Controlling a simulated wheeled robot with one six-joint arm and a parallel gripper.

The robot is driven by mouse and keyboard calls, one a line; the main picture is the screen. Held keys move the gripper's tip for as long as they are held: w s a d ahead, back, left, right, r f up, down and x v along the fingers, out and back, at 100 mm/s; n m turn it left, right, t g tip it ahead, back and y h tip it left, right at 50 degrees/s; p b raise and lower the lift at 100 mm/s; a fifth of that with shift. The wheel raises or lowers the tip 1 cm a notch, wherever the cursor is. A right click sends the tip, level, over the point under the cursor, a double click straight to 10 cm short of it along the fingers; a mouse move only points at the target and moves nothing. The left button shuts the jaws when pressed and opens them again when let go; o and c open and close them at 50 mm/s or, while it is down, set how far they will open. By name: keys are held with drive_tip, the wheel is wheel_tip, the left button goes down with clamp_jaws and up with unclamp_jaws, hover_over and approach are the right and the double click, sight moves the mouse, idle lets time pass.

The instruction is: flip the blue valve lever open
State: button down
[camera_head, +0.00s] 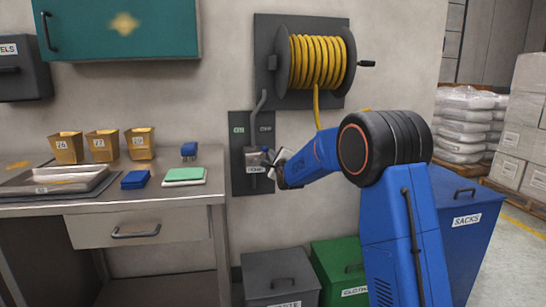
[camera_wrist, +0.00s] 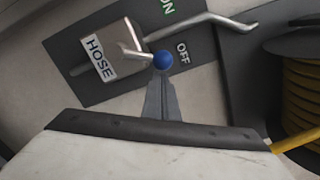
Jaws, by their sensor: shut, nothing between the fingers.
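The valve is a grey box (camera_wrist: 112,50) with a HOSE label on a dark wall panel (camera_wrist: 195,25). A short metal lever with a blue ball knob (camera_wrist: 163,60) sticks out from the box. In the wrist view the knob is beside the OFF mark; the ON mark is farther off. In the head view the valve box (camera_head: 251,158) is partly beside my gripper (camera_head: 272,164). My gripper's shut fingers (camera_wrist: 162,85) point at the knob, their tips right at it in the picture. Whether they touch it I cannot tell. The gripper holds nothing.
A yellow hose reel (camera_head: 316,62) hangs above the panel, its hose running down close to my arm. A workbench (camera_head: 150,200) with several small bins stands to the left. A grey bin (camera_head: 280,275), a green bin (camera_head: 342,265) and a blue bin (camera_head: 468,225) stand below.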

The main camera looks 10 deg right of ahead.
sight(264, 148)
drive_tip(key=a+r+n, duration=0.2)
drive_tip(key=n, duration=0.2)
drive_tip(key=a+r+n, duration=0.1)
drive_tip(key=n, duration=0.1)
drive_tip(key=shift+a, duration=0.3)
drive_tip(key=a+n, duration=0.2)
drive_tip(key=n, duration=0.1)
drive_tip(key=a+n, duration=0.3)
drive_tip(key=shift+r+g, duration=0.15)
drive_tip(key=shift+g, duration=0.25)
drive_tip(key=shift+a, duration=0.15)
